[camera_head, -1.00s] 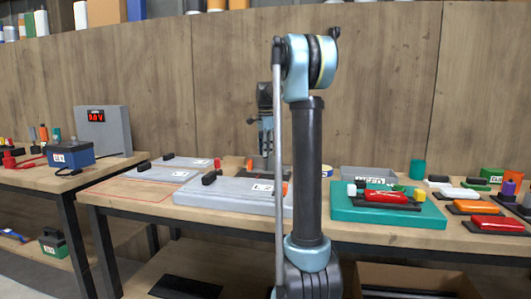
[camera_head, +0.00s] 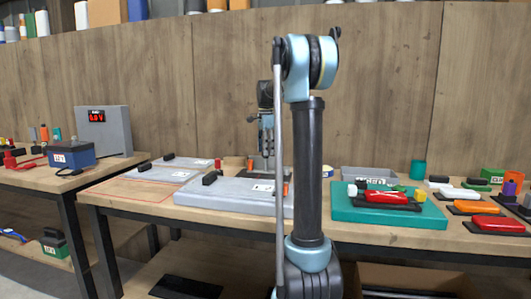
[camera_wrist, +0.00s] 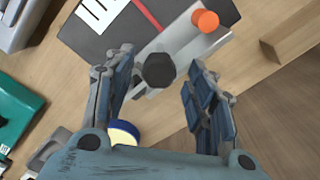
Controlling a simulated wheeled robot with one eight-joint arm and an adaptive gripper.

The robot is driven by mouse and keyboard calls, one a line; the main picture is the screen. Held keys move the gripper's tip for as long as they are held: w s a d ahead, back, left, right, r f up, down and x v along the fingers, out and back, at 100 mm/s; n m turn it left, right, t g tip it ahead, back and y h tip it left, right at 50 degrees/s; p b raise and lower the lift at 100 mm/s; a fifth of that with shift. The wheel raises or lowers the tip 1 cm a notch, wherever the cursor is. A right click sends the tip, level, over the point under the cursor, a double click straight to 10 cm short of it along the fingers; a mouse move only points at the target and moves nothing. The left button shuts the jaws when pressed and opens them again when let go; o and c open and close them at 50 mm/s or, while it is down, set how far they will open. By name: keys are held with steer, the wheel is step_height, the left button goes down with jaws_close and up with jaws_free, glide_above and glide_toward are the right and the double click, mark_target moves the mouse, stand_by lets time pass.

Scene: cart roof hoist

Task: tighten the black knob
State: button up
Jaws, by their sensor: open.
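The black knob (camera_wrist: 159,70) is a dark, many-sided head on a light grey metal bar (camera_wrist: 180,52). In the wrist view it sits between the two spread fingers of my gripper (camera_wrist: 164,84). Both fingers stand apart from it, with a gap on each side. In the head view my gripper (camera_head: 266,146) points down over the dark plate (camera_head: 255,174) at the back of the bench. The knob is too small to make out there. I cannot tell how far the fingertips are above the knob.
An orange cap (camera_wrist: 206,20) stands on the bar near the knob. A yellow-and-blue roll (camera_wrist: 123,132) lies near my left finger. A grey lidded case (camera_head: 230,195) is in front of the plate, and a teal tray (camera_head: 345,213) is to the right.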

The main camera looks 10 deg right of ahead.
step_height(320, 180, up, 11)
stand_by(0.4)
